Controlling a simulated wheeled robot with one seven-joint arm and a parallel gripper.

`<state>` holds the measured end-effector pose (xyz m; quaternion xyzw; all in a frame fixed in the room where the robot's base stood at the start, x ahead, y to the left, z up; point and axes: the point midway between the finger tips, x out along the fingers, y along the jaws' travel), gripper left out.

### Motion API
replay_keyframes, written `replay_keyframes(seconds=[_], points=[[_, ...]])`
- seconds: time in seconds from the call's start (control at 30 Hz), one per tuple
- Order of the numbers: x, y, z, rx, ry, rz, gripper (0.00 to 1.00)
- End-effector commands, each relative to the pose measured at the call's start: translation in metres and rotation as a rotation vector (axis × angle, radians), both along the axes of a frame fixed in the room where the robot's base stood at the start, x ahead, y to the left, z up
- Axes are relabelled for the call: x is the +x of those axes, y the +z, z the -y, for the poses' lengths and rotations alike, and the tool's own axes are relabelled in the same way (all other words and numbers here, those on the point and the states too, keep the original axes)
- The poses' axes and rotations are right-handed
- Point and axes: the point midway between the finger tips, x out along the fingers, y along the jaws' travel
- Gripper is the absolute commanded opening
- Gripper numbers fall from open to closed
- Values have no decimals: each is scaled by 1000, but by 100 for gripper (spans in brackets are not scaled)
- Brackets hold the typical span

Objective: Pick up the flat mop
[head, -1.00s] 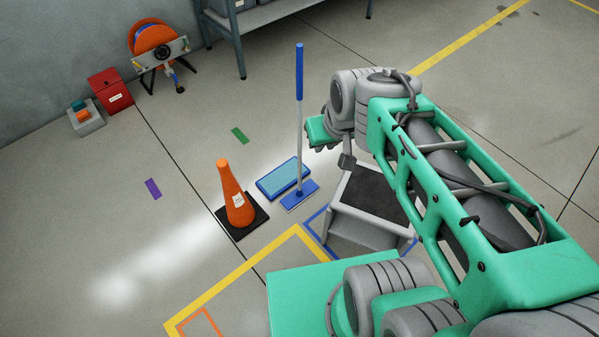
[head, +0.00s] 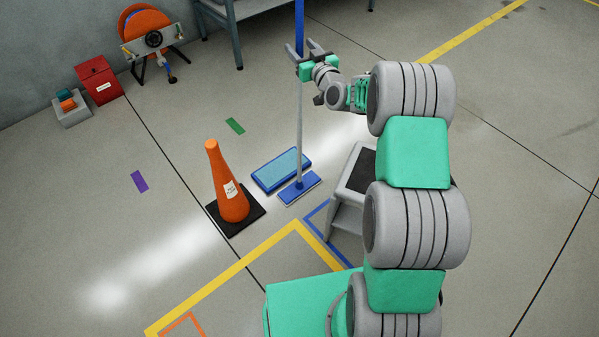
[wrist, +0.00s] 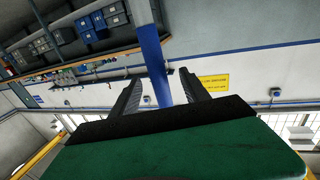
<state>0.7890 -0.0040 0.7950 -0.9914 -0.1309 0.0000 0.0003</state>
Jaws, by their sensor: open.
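The flat mop stands upright, with a blue handle grip (head: 299,22), a thin grey shaft (head: 299,130) and a flat blue head (head: 299,188) on the floor. The handle's top is cut off in the head view. My gripper (head: 301,45) is open at the lower part of the blue grip, one finger on each side as seen from the head. In the wrist view the blue handle (wrist: 153,50) runs between the two open fingers (wrist: 159,77). Whether it touches either finger I cannot tell.
A light blue tray-like pad (head: 281,171) lies beside the mop head. An orange cone (head: 228,185) stands left of it, and a grey step stool (head: 350,205) right. A hose reel (head: 150,38) and shelf legs (head: 235,45) are behind. Floor at left is mostly clear.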

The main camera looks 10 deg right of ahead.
Motion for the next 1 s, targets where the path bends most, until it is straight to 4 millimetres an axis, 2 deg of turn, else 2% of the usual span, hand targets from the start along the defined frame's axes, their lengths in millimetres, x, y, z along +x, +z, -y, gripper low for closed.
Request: replay_keyframes(seconds=[0.1, 0.3, 0.9, 1.0], points=[[12, 1, -3, -1, 0, 1, 54], [12, 1, -3, 0, 0, 0, 54], [12, 1, -3, 0, -1, 0, 5], [12, 1, -3, 0, -1, -1, 0]])
